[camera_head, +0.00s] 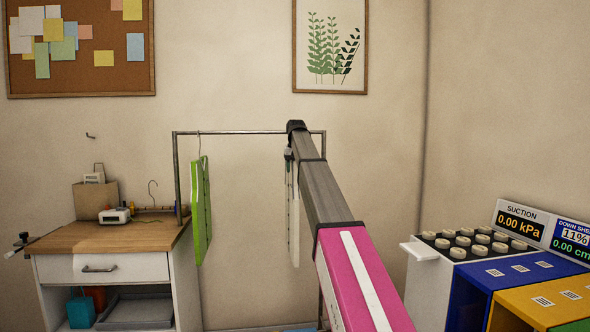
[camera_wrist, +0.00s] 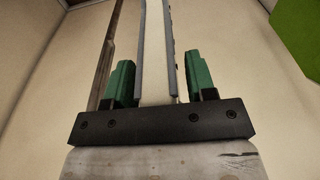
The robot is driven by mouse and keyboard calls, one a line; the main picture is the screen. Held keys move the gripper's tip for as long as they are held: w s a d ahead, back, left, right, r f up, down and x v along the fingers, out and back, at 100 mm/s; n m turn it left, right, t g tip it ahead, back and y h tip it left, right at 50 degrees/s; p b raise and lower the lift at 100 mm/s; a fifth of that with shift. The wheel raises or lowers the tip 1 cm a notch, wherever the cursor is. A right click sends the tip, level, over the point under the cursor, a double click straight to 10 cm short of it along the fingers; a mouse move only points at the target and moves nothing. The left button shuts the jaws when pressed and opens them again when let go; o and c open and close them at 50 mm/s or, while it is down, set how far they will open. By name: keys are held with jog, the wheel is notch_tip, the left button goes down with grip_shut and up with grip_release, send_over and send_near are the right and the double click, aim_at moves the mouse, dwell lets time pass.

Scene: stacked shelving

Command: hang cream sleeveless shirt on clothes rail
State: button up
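The cream sleeveless shirt (camera_head: 293,222) hangs nearly edge-on below the end of my arm, near the right part of the clothes rail (camera_head: 240,132). Its hook and the rail just above it are hidden by my arm, so I cannot tell whether it bears on the bar. In the wrist view, my gripper (camera_wrist: 160,75) has its two green fingers wide apart. The pale shirt (camera_wrist: 155,60) runs between them, with a narrow gap showing on each side.
A green garment (camera_head: 202,212) hangs at the rail's left end and shows in the wrist view's upper right corner (camera_wrist: 298,28). A wooden-topped cabinet (camera_head: 105,238) stands left. Coloured units (camera_head: 520,280) and a control panel (camera_head: 545,228) stand right. Bare rail lies between the garments.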

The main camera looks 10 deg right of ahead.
jog(key=shift+r, duration=0.1)
dwell(0.5)
jog(key=shift+s+r, duration=0.25)
jog(key=shift+r, duration=1.2)
jog(key=shift+s+r, duration=0.2)
jog(key=shift+r, duration=1.2)
jog(key=o, duration=0.6)
jog(key=shift+c, duration=0.2)
